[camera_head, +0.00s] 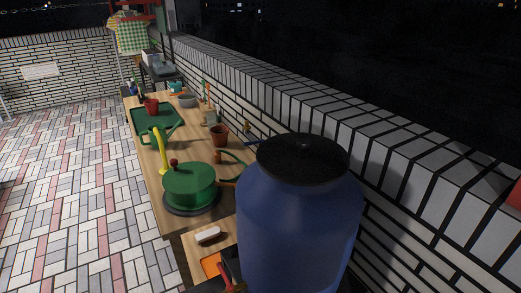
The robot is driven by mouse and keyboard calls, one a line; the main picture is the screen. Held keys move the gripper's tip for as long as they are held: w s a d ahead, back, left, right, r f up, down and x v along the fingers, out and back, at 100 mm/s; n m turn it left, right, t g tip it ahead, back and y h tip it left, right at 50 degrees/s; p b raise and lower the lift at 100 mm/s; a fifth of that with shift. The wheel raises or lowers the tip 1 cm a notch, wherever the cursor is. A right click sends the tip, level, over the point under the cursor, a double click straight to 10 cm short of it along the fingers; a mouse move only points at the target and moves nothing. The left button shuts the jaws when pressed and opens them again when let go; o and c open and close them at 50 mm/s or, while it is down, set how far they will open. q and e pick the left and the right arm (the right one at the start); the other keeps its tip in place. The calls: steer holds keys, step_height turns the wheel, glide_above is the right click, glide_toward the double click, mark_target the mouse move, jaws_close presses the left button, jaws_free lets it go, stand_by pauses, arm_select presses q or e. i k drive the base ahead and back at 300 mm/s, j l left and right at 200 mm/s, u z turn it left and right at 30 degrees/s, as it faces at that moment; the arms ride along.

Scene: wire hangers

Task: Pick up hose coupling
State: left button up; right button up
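I cannot pick out the hose coupling with certainty. A green hose-like curve (234,158) shows on the wooden table behind the blue barrel, with a small brown-orange piece (217,157) at its upper left end. Another brown-orange piece (226,183) sits lower down, beside the green pot; either is too small to identify. The barrel hides part of this area. Neither of my grippers is in view.
A large blue barrel (295,225) with a black lid stands in front. The wooden table (150,186) holds a green pot (186,186), a yellow curved piece (160,150), a terracotta pot (219,136) and a green tray (146,116). A brick wall runs along the right; paving at left is clear.

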mark_target(217, 155)
steer(key=k, duration=0.45)
steer(key=k+z, duration=0.4)
steer(key=k+l+z, duration=0.25)
steer(key=k+z, duration=0.15)
steer(key=j+z, duration=0.1)
steer(key=z, duration=0.3)
steer(key=j+z, duration=0.15)
steer(key=z, duration=0.3)
steer(key=j+z, duration=0.1)
steer(key=z, duration=0.3)
steer(key=j+z, duration=0.15)
steer(key=z, duration=0.3)
steer(key=k+j, duration=0.15)
steer(key=j, duration=0.45)
steer(key=k+j, duration=0.15)
steer(key=j, duration=0.4)
steer(key=k+j, duration=0.2)
steer(key=j, duration=0.4)
steer(key=k+j, duration=0.15)
steer(key=j, duration=0.45)
steer(key=k+j, duration=0.15)
steer(key=j, duration=0.4)
steer(key=k+j, duration=0.15)
steer(key=j, duration=0.45)
steer(key=k+j, duration=0.2)
steer(key=j, duration=0.35)
steer(key=k+j, duration=0.15)
steer(key=j, duration=0.45)
